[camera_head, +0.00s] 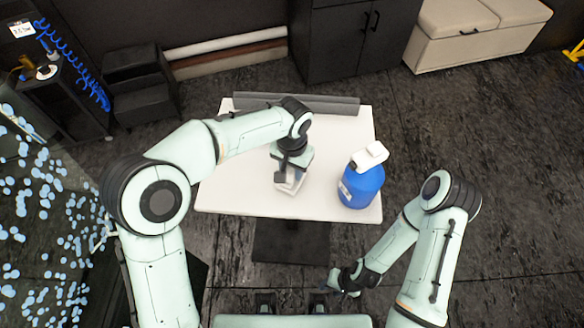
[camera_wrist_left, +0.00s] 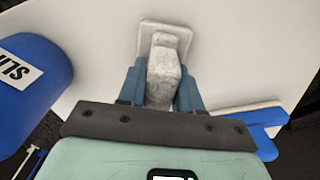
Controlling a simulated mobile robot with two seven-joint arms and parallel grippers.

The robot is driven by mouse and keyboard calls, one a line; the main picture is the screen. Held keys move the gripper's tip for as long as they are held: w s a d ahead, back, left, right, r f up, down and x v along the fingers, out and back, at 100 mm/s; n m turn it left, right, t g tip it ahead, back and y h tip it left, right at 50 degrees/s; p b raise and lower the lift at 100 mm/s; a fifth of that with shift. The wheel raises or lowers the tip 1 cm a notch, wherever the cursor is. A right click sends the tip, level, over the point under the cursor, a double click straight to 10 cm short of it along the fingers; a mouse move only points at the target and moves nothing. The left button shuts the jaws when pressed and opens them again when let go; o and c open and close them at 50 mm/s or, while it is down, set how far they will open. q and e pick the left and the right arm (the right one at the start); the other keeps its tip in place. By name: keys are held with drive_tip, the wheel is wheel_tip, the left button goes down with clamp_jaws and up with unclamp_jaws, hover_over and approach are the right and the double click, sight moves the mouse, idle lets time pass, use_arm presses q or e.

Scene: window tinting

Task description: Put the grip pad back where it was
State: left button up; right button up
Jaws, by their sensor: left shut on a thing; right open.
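The grip pad (camera_wrist_left: 165,75), a pale grey plate with a block-like handle, is between the blue fingers of my left gripper (camera_wrist_left: 161,88) in the left wrist view. That gripper is shut on its handle. In the head view my left gripper (camera_head: 290,168) is over the middle of the white table (camera_head: 235,190), and the pad (camera_head: 291,181) shows partly below it. I cannot tell whether the pad touches the tabletop. My right gripper (camera_head: 343,282) is open and empty, in front of the table and below its right half.
A blue bottle (camera_head: 361,189) with a white top stands at the table's right front. A blue tool with a pale edge (camera_wrist_left: 250,115) lies beside the pad in the wrist view. A grey bar (camera_head: 335,105) lies along the back edge. The table's left front is clear.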

use_arm(q)
drive_tip(key=o, duration=1)
drive_tip(key=shift+o, duration=0.2)
wheel_tip(320, 180, up, 12)
drive_tip(key=shift+r+p, duration=0.1)
drive_tip(key=shift+p, duration=0.75)
use_arm(e)
drive_tip(key=shift+w+r, duration=0.7)
drive_tip(key=shift+r, duration=0.3)
drive_tip(key=shift+s, duration=0.1)
